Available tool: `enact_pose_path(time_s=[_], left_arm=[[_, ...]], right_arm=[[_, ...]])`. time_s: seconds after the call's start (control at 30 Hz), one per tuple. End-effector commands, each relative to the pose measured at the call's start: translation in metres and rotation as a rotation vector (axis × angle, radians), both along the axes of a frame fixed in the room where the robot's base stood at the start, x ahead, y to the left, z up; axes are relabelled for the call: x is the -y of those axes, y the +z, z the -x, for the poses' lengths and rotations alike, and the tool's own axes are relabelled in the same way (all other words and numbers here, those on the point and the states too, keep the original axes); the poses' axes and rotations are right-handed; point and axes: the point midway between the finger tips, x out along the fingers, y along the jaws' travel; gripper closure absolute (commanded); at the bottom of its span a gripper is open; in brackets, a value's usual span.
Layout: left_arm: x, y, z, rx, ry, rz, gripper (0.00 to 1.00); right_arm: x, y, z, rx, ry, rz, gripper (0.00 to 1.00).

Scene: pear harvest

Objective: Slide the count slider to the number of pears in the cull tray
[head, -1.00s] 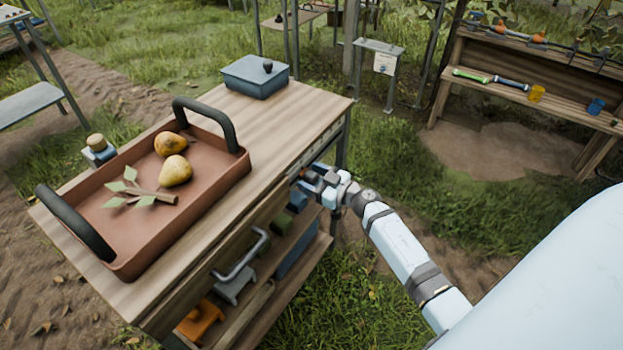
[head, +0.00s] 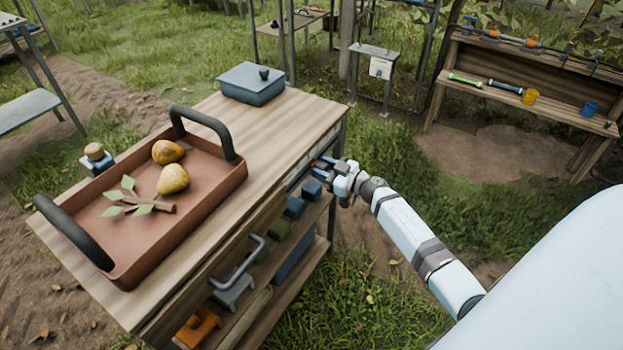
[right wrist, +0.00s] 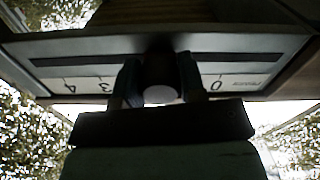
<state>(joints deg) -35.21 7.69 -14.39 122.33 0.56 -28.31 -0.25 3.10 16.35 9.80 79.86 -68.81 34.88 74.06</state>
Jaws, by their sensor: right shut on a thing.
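Two yellow-brown pears, one nearer (head: 173,179) and one farther (head: 167,152), lie in the reddish-brown cull tray (head: 215,190) on the wooden table. A leafy twig (head: 150,207) lies beside them. My right gripper (head: 322,168) is at the table's front edge, towards its right end. In the right wrist view it is shut on the slider knob (right wrist: 160,76), in front of the count scale (right wrist: 240,80). The scale appears upside down, with 4, 3 and 0 readable. The knob and fingers cover the marks between 3 and 0, so the exact setting is hidden. My left gripper is out of view.
A blue-grey lidded box (head: 252,83) stands at the table's far end. A metal drawer handle (head: 240,262) sticks out from the front, left of my right gripper. Shelves with several items lie below.

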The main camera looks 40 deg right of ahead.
Motion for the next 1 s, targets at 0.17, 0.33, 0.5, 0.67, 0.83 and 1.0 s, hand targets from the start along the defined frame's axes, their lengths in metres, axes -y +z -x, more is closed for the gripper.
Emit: enact_pose_path(time_s=[0.17,0.33,0.5,0.67,0.83,1.0], left_arm=[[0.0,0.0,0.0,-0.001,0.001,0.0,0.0],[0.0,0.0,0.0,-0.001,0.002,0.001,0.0],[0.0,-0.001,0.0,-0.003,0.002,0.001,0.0],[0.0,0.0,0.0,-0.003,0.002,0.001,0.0],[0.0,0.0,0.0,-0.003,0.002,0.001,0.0],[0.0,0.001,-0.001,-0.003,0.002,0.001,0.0]], right_arm=[[0.023,-0.001,-0.009,-0.002,-0.001,0.0,1.0],[0.025,-0.001,-0.01,-0.001,-0.002,-0.002,1.0],[0.025,-0.001,-0.01,-0.001,-0.002,-0.002,0.6],[0.025,-0.001,-0.01,-0.001,-0.002,-0.002,0.37],[0.025,-0.001,-0.01,0.0,-0.002,-0.001,0.37],[0.028,0.0,-0.003,-0.001,-0.001,-0.001,0.37]])
